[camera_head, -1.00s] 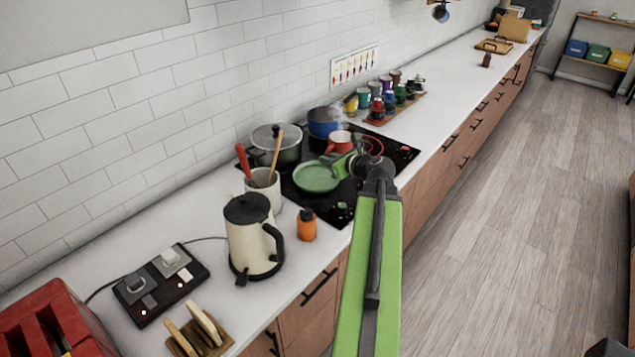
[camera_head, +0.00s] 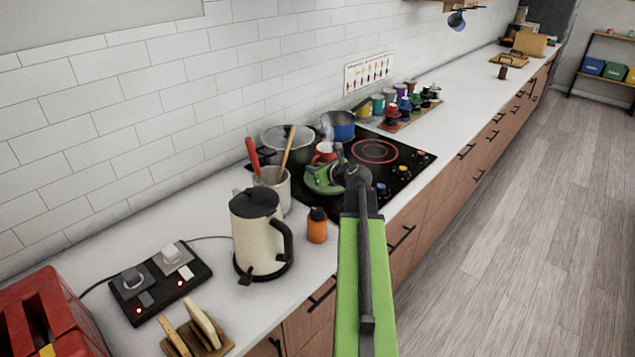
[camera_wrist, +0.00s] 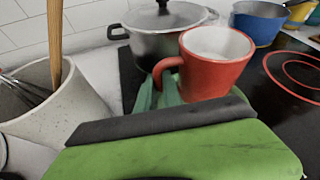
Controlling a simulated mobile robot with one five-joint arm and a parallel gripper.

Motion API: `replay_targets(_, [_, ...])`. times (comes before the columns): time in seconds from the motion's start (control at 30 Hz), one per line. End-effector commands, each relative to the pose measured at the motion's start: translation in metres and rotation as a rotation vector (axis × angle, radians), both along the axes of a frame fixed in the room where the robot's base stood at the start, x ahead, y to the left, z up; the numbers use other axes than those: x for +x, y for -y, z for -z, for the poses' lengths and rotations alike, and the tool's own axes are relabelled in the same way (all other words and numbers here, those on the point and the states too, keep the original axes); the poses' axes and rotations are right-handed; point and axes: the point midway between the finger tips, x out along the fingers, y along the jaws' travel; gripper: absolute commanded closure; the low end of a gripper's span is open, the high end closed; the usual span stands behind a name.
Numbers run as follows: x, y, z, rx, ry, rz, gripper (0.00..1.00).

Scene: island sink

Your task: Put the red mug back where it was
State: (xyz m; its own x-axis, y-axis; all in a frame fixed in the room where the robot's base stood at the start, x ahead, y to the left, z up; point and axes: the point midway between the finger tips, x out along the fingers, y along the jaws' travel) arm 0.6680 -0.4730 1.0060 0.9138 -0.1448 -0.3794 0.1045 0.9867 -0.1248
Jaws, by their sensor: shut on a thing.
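The red mug (camera_head: 325,152) is over the cooktop (camera_head: 404,166), to the left of the glowing red ring, between the lidded pot and my gripper. In the wrist view the upright red mug (camera_wrist: 222,68) has its handle to the left, at my fingers. My gripper (camera_head: 328,172) is shut on the mug at its handle side; the exact grip is partly hidden. I cannot tell whether the mug's base touches anything.
A lidded dark pot (camera_head: 290,148) and a blue pot (camera_head: 340,125) stand at the back of the cooktop. A utensil crock (camera_head: 272,190), an orange bottle (camera_head: 317,228) and a kettle (camera_head: 258,240) stand nearby on the left. The glowing ring (camera_head: 376,151) is bare.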

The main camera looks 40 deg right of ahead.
Motion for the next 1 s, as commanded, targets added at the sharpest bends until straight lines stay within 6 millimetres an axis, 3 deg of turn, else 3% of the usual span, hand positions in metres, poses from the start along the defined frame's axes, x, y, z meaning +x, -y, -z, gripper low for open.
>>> replay_targets(0.13, [0.0, 0.0, 0.006, 0.0, 0.0, 0.001, 1.0])
replay_targets(0.37, [0.0, 0.0, 0.042, 0.0, 0.0, 0.0, 1.0])
replay_targets(0.77, [0.0, 0.0, 0.043, -0.001, 0.0, 0.0, 1.0])
replay_targets(0.8, [0.0, 0.0, 0.042, 0.0, 0.0, 0.0, 0.86])
replay_targets(0.93, [0.0, 0.0, 0.042, 0.0, 0.0, 0.0, 0.69])
replay_targets(1.0, [0.0, -0.001, 0.042, 0.0, 0.0, 0.0, 0.68])
